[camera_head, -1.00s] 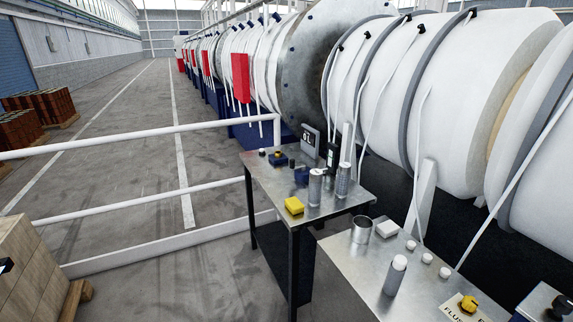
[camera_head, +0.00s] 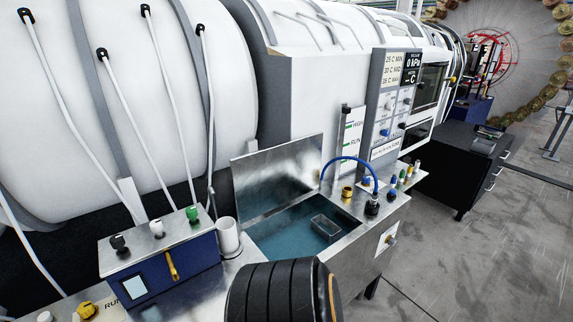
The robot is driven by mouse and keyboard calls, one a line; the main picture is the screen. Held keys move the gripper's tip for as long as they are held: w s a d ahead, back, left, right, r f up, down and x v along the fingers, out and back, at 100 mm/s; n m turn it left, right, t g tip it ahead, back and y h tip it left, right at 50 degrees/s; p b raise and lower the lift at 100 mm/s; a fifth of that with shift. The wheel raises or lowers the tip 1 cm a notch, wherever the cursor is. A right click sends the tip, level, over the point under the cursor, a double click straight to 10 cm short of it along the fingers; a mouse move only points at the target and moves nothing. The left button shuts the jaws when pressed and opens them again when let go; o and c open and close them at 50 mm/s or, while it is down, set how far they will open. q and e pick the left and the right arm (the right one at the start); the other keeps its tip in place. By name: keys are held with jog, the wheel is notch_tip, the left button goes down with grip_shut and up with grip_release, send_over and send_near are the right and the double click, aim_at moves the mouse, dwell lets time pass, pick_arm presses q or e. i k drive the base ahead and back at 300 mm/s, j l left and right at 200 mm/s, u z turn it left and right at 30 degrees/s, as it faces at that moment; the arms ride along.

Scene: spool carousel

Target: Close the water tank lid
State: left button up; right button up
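The water tank (camera_head: 362,240) is a metal basin set in the bench, holding blue-green water, with a small clear rectangular block in it. Its metal lid (camera_head: 278,172) stands open, tilted up along the back edge of the tank. Neither of my grippers is in view.
A blue box (camera_head: 190,263) with knobs and a yellow lever stands left of the tank, beside a white cup (camera_head: 228,236). A blue hose (camera_head: 352,160) arches at the right rim. A dark ribbed round part, perhaps mine, covers the front.

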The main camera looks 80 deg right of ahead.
aim_at(264, 180)
jog(key=z, duration=2.55)
